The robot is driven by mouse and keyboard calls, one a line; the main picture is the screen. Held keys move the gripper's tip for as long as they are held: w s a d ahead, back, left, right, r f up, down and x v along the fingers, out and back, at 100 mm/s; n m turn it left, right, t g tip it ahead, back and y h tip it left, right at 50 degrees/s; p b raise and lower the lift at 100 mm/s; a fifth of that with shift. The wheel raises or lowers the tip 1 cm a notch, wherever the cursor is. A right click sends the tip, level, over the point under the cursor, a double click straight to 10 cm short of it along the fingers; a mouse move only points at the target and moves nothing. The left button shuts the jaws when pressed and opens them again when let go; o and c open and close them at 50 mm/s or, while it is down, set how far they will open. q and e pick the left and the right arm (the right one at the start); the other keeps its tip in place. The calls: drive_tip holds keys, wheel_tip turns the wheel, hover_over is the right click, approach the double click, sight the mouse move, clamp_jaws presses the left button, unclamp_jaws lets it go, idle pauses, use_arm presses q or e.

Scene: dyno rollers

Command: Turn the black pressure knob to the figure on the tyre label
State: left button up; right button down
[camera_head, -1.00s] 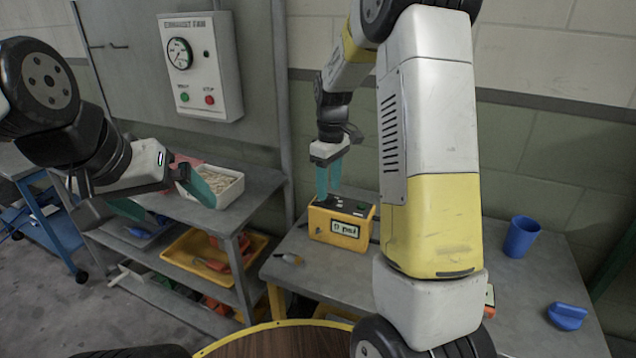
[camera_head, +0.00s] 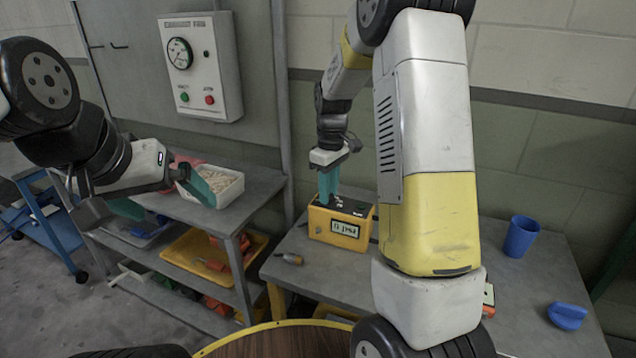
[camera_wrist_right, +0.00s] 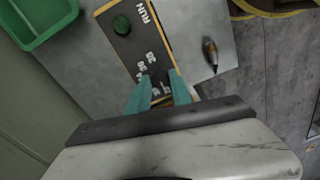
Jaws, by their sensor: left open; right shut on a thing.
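The yellow pressure box (camera_head: 325,226) stands on the bench, its front display (camera_head: 345,229) showing a small blurred reading in psi. My right gripper (camera_head: 327,200) is at the left end of the box's dark top, fingers pointing down and closed on the black knob, which they hide. In the right wrist view, my right gripper (camera_wrist_right: 160,80) has its fingertips beside the white dial figures (camera_wrist_right: 148,65). The knob's pointer cannot be made out. My left gripper (camera_head: 163,198) is open and empty, far left by the shelf unit. No tyre label can be made out.
A green button (camera_wrist_right: 121,25) marked RUN is on the box top. A screwdriver-like tool (camera_head: 289,258) lies in front of the box. A blue cup (camera_head: 521,237) and a blue object (camera_head: 567,315) are at the right. A white tray (camera_head: 236,187) sits on the left shelf.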

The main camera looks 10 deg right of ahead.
drive_tip(key=shift+m, duration=3.3)
drive_tip(key=c, duration=1.1)
unclamp_jaws()
drive_tip(key=shift+c, duration=0.2)
wheel_tip(320, 180, up, 7)
drive_tip(key=shift+d+r, duration=0.1)
drive_tip(key=shift+d, duration=0.05)
drive_tip(key=shift+r, duration=0.3)
